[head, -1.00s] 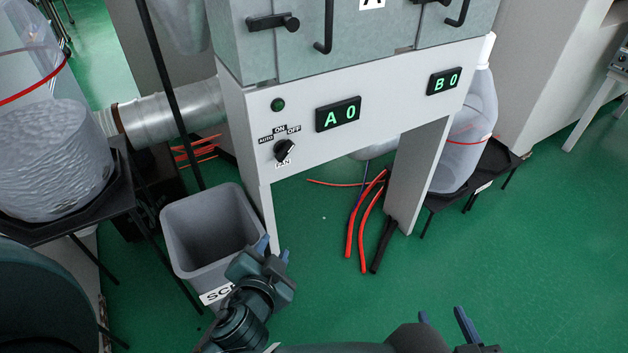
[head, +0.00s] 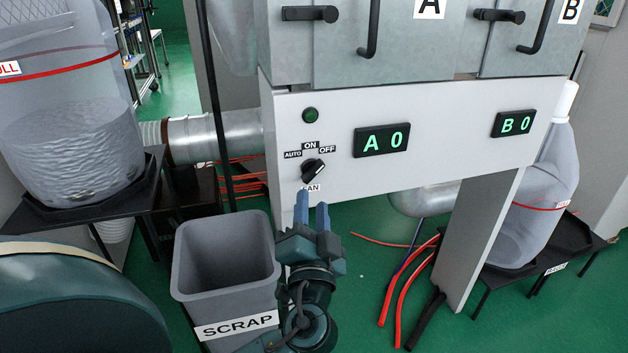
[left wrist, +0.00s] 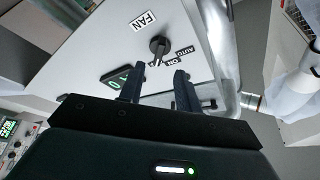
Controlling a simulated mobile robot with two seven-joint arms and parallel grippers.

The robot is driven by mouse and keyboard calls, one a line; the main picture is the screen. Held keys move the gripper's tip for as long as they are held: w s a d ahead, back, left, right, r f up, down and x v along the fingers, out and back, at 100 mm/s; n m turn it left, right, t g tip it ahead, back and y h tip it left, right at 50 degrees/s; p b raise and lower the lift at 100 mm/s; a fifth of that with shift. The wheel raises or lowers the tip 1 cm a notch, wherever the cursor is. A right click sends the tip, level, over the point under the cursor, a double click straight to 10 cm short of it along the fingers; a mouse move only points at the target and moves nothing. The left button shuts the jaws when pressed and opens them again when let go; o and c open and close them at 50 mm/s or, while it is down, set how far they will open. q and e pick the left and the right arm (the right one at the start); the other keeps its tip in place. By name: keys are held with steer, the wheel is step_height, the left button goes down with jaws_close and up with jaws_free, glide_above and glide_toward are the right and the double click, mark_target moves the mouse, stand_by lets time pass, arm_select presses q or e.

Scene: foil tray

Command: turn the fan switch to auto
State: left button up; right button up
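The fan switch (head: 313,170) is a black knob on the white front panel, under AUTO, ON and OFF labels. Its handle leans up and right, toward OFF. It also shows in the left wrist view (left wrist: 159,46), beyond the fingertips. My left gripper (head: 312,201) is below the switch in the head view, with its blue fingers pointing up. In the left wrist view the gripper (left wrist: 160,72) has its fingers apart, with nothing between them, and the knob is ahead of the gap. The FAN label is partly covered by a finger in the head view. My right gripper is out of view.
A round green light (head: 310,115) sits above the switch, with the A 0 display (head: 381,140) to its right. A grey SCRAP bin (head: 188,262) stands below left. A thin black post (head: 218,130) rises left of the panel. Red hoses (head: 405,290) lie at lower right.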

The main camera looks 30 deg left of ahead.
mark_target(313, 176)
arm_select(q)
steer(key=x, duration=0.6)
steer(key=shift+w+a, duration=0.2)
steer(key=shift+w, duration=0.05)
jaws_close()
